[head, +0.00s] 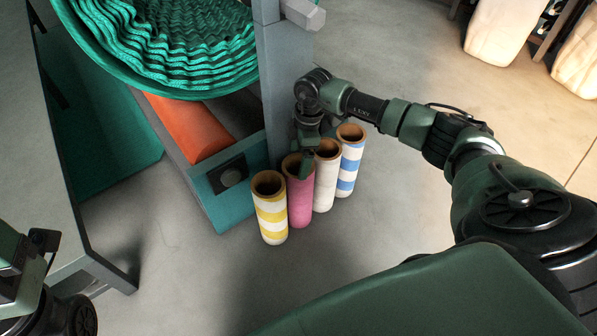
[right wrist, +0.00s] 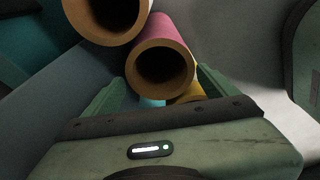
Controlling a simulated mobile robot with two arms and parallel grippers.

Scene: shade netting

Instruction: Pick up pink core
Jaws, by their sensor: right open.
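The pink core (head: 301,203) is an upright tube with a brown open top, standing on the floor between a yellow-and-white striped core (head: 270,212) and a white core (head: 325,182). My right gripper (head: 305,163) is at its top end, partly covering the rim. In the right wrist view, the pink core (right wrist: 169,32) shows its open end between the two spread fingers of my right gripper (right wrist: 163,78), one on each side. The gripper is open; I cannot tell whether the fingers touch the core. My left gripper does not show, only parts of my left arm.
A blue-and-white striped core (head: 349,168) ends the row. Rolled green netting (head: 170,45) is above, with an orange roll (head: 190,128) below.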

